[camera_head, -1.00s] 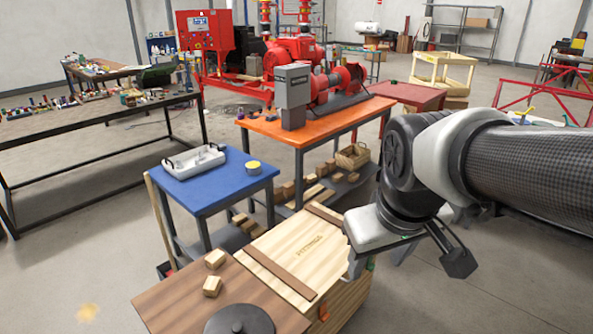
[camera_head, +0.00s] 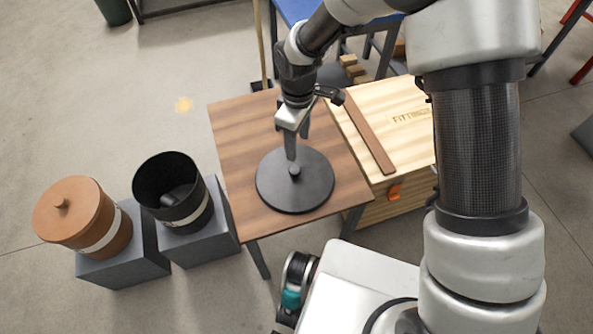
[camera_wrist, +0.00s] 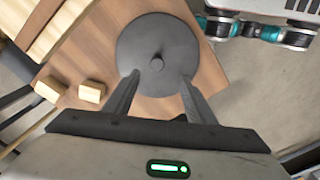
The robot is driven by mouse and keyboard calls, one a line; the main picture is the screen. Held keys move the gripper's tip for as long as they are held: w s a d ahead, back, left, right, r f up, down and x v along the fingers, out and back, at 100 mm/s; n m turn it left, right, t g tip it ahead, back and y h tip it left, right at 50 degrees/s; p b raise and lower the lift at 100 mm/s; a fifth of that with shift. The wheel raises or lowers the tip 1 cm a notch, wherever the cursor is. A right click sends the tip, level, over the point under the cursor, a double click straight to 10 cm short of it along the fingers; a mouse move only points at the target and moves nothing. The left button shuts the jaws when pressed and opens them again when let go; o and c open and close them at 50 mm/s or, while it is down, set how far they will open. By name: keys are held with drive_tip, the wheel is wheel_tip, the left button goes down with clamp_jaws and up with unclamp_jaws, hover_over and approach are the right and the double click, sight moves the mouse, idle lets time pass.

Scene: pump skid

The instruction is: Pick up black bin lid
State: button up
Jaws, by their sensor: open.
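The black bin lid (camera_head: 308,188) is a round dark disc with a small knob in its middle. It lies flat on the brown wooden table (camera_head: 238,130). My gripper (camera_head: 296,150) is above the lid, pointing down, with its fingertips close to the knob. In the wrist view the lid (camera_wrist: 150,40) lies ahead of my open gripper (camera_wrist: 157,82), and the knob shows between and beyond the two fingers. I cannot tell whether either finger touches the knob. The open black bin (camera_head: 170,190) stands left of the table on a grey block, with something dark inside.
A terracotta bin (camera_head: 85,220) with its lid on stands on another grey block at the left. A wooden crate (camera_head: 400,125) adjoins the table's right side.

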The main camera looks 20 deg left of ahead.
drive_tip(key=b, duration=0.1)
hover_over(295, 169)
drive_tip(key=d, duration=0.1)
drive_tip(key=f, duration=0.8)
drive_tip(key=shift+s+f, duration=0.1)
drive_tip(key=shift+s, duration=0.15)
drive_tip(key=f, duration=0.2)
drive_tip(key=a+f+b, duration=0.1)
drive_tip(key=f, duration=0.1)
drive_tip(key=shift+w+a+f, duration=0.1)
drive_tip(key=shift+w, duration=0.2)
drive_tip(key=shift+f, duration=0.5)
clamp_jaws()
